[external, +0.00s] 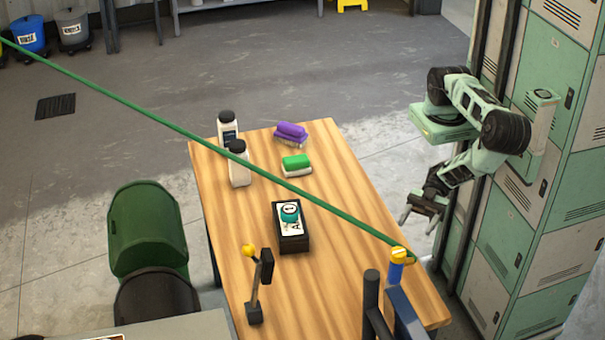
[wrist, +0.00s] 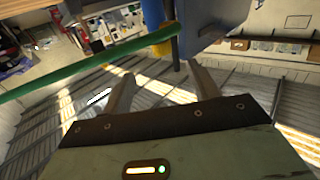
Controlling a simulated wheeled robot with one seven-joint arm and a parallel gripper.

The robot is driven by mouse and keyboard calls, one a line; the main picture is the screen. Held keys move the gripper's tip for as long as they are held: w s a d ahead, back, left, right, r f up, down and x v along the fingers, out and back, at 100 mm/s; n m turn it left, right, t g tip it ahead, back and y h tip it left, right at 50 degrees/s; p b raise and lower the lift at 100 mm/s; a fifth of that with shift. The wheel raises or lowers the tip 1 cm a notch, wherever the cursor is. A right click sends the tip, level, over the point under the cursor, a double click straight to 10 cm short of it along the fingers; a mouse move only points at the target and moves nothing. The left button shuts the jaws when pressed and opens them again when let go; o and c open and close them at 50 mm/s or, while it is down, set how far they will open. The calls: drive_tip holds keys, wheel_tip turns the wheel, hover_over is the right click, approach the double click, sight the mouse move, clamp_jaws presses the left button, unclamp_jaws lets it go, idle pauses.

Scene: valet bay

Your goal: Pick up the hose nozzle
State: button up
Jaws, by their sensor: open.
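A green hose (external: 200,133) runs taut across the external view down to a yellow and blue fitting (external: 398,256) at the table's right edge, which looks like the hose nozzle. In the wrist view the hose (wrist: 80,72) meets a yellow part (wrist: 148,40) with a blue shaft (wrist: 153,12) just beyond my fingertips. My gripper (external: 418,224) is open and empty, beside the table's right edge, above and right of the fitting. Its two fingers also show in the wrist view (wrist: 162,74), with nothing between them. The fitting's lower end is partly hidden by the blue post.
The wooden table (external: 340,220) holds two white bottles (external: 239,165), sponges (external: 296,164), a black box with a teal button (external: 291,228) and a lever (external: 259,285). Dark posts (external: 371,300) stand near the fitting. Green lockers (external: 540,200) are behind my arm.

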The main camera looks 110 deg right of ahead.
drive_tip(key=b, duration=1)
approach(398, 255)
drive_tip(key=w+a+f, duration=0.1)
drive_tip(key=w+f, duration=0.1)
drive_tip(key=shift+w+a+r+b, duration=0.2)
drive_tip(key=shift+a+b, duration=0.25)
drive_tip(key=shift+b, duration=0.6)
drive_tip(key=shift+r, duration=0.1)
drive_tip(key=x, duration=0.5)
drive_tip(key=shift+w+a+r+p, duration=0.1)
drive_tip(key=shift+w+a+p, duration=0.2)
drive_tip(key=shift+p, duration=0.05)
drive_tip(key=c, duration=1.2)
clamp_jaws()
